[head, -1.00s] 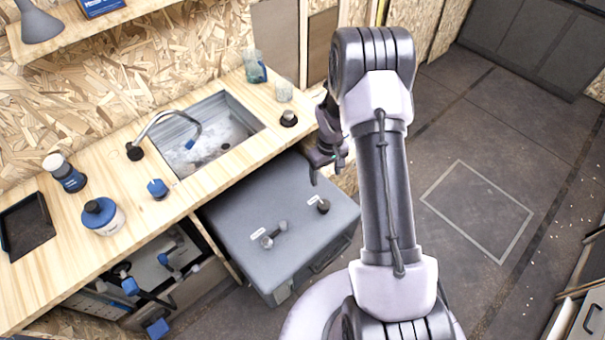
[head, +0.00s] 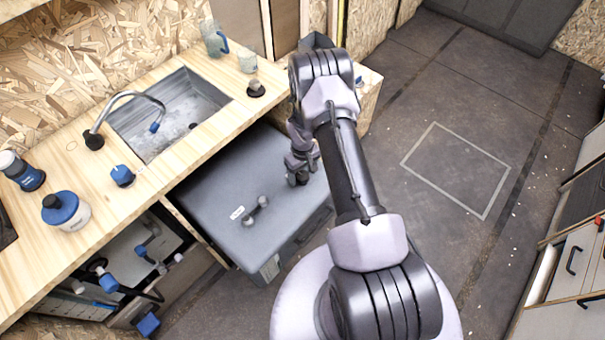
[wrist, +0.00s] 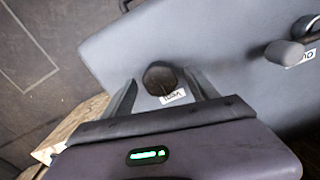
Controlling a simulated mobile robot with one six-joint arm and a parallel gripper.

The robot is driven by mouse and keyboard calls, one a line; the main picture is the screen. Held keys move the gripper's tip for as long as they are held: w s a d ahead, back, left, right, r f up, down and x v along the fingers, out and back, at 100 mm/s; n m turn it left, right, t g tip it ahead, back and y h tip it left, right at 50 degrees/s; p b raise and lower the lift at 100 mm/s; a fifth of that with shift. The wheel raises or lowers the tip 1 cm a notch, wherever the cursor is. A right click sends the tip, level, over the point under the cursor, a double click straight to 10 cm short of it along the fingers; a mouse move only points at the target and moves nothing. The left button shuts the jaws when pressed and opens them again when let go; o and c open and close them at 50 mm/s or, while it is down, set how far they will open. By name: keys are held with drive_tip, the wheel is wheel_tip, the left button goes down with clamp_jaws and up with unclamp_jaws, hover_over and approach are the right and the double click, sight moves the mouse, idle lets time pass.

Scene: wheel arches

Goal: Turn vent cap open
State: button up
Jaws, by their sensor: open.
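The vent cap is a dark round knob (wrist: 160,78) on the flat top of a grey tank (head: 215,195). A small white label reading "VENT" (wrist: 174,97) lies beside it. In the wrist view the cap is between the two spread fingers of my gripper (wrist: 160,88), with gaps visible on both sides. My gripper is open and holds nothing. In the head view my gripper (head: 299,178) is low over the right part of the tank top and hides the cap. I cannot tell how far the fingertips are above the tank top.
A grey lever handle (head: 257,210) with a white label stands on the tank top, left of my gripper. A wooden counter (head: 150,185) with a sink (head: 165,115), tap and bottles runs along the left. Open floor with a marked rectangle (head: 455,170) lies to the right.

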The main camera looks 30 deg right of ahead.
drive_tip(key=shift+c, duration=0.2)
drive_tip(key=c, duration=1.3)
drive_tip(key=m+b, duration=0.2)
drive_tip(key=m, duration=0.2)
drive_tip(key=shift+f, duration=0.1)
drive_tip(key=m+b, duration=0.2)
drive_tip(key=m, duration=0.3)
drive_tip(key=shift+b, duration=0.4)
drive_tip(key=m+b, duration=0.2)
drive_tip(key=m, duration=0.2)
drive_tip(key=shift+m, duration=0.4)
drive_tip(key=shift+m+b, duration=0.7)
drive_tip(key=shift+m, duration=1.3)
